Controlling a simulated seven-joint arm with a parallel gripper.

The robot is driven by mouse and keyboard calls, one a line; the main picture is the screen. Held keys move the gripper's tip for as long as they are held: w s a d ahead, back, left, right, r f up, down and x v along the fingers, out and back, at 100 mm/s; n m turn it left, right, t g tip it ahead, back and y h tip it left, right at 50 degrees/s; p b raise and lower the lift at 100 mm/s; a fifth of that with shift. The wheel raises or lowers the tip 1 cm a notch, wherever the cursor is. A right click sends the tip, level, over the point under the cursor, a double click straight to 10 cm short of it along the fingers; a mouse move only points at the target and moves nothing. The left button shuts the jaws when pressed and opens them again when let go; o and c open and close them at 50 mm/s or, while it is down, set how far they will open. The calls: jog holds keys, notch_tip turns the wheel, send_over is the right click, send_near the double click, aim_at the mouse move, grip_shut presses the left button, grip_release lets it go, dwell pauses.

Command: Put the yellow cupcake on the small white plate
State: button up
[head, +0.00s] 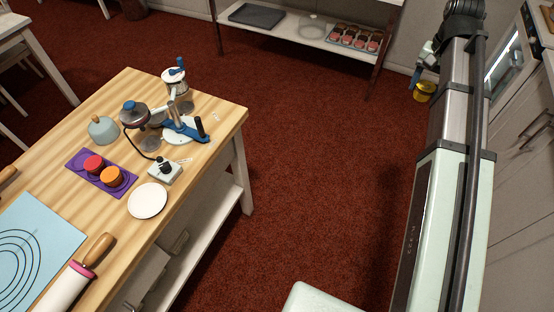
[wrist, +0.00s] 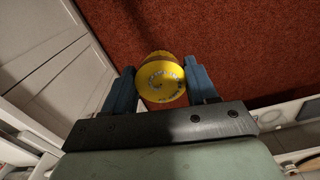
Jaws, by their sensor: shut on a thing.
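The yellow cupcake (wrist: 160,78) is held between the two blue fingers of my gripper (wrist: 163,88) in the wrist view. Its yellow top faces the wrist camera, and an orange-brown side shows below it. In the head view the yellow cupcake (head: 424,91) hangs at the upper right by my gripper (head: 418,80), over the red floor and well apart from the table. The small white plate (head: 147,201) lies empty near the right edge of the wooden table, in front of a small white device.
The wooden table (head: 221,121) holds a purple tray (head: 77,160) with a red and an orange cupcake, a turntable device (head: 185,128), a blue mat (head: 38,240) and a rolling pin (head: 80,273). A shelf (head: 273,27) stands behind. Cabinets (head: 520,170) are at the right. The middle floor is clear.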

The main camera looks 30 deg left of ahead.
jog(key=s+a+f+n, duration=0.1)
jog(key=s+a+n, duration=0.15)
jog(key=a, duration=0.75)
jog(key=s+a+n, duration=0.1)
jog(key=s+a, duration=0.3)
jog(key=a, duration=0.6)
jog(key=n, duration=1)
send_over(148, 202)
jog(key=shift+f, duration=3.1)
jog(key=shift+m, duration=0.25)
jog(key=shift+f, duration=4.8)
jog(key=shift+f, duration=0.15)
jog(key=o, duration=1.1)
jog(key=shift+o, duration=0.2)
